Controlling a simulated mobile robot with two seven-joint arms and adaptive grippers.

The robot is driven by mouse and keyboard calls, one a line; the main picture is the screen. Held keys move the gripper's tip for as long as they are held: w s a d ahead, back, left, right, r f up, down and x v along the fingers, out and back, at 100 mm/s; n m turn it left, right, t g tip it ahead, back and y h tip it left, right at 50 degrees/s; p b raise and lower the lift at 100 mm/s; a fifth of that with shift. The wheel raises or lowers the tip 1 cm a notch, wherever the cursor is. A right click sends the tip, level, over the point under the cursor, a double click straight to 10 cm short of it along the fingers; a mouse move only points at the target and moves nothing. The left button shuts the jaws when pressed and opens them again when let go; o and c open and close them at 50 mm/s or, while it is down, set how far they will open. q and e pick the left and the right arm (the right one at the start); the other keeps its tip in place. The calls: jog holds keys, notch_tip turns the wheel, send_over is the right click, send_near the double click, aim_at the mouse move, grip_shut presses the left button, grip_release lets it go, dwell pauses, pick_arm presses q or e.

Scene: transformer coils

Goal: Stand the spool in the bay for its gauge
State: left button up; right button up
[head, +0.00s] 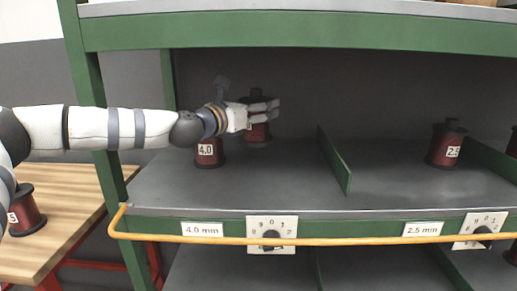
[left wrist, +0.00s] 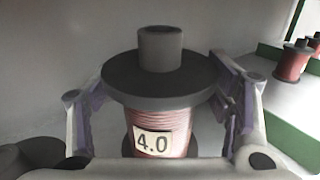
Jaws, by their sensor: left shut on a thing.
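My left gripper (head: 268,108) is shut on a red spool (head: 257,131) with dark flanges, at the back of the left bay. In the left wrist view this spool (left wrist: 165,115) is upright between the fingers and its label reads 4.0. Its lower flange looks at or very near the shelf floor; contact is hard to tell. The bay (head: 240,185) has a "4.0 mm" tag (head: 202,230) on its front edge. Another 4.0 spool (head: 209,155) stands below my wrist, nearer the front. My right gripper is not in view.
A green divider (head: 335,160) bounds the bay on the right. Beyond it a 2.5 spool (head: 443,150) stands in the bay tagged "2.5 mm" (head: 422,229). A yellow rail (head: 340,240) and dials run along the front. Another spool (head: 26,212) stands on the wooden table (head: 70,200).

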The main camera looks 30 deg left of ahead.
aim_at(249, 137)
pick_arm(q)
notch_tip(249, 137, down, 7)
jog(key=shift+s+b, duration=0.1)
jog(key=shift+b, duration=0.45)
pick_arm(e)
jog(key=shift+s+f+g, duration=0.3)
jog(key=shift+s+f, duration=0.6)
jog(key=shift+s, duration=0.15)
pick_arm(q)
jog(key=shift+f, duration=0.1)
jog(key=o, duration=1.1)
jog(key=shift+f, duration=0.2)
jog(key=o, duration=0.4)
jog(key=shift+r, duration=0.1)
jog(key=shift+c, duration=0.2)
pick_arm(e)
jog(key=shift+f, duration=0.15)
pick_arm(q)
jog(key=shift+r, duration=0.1)
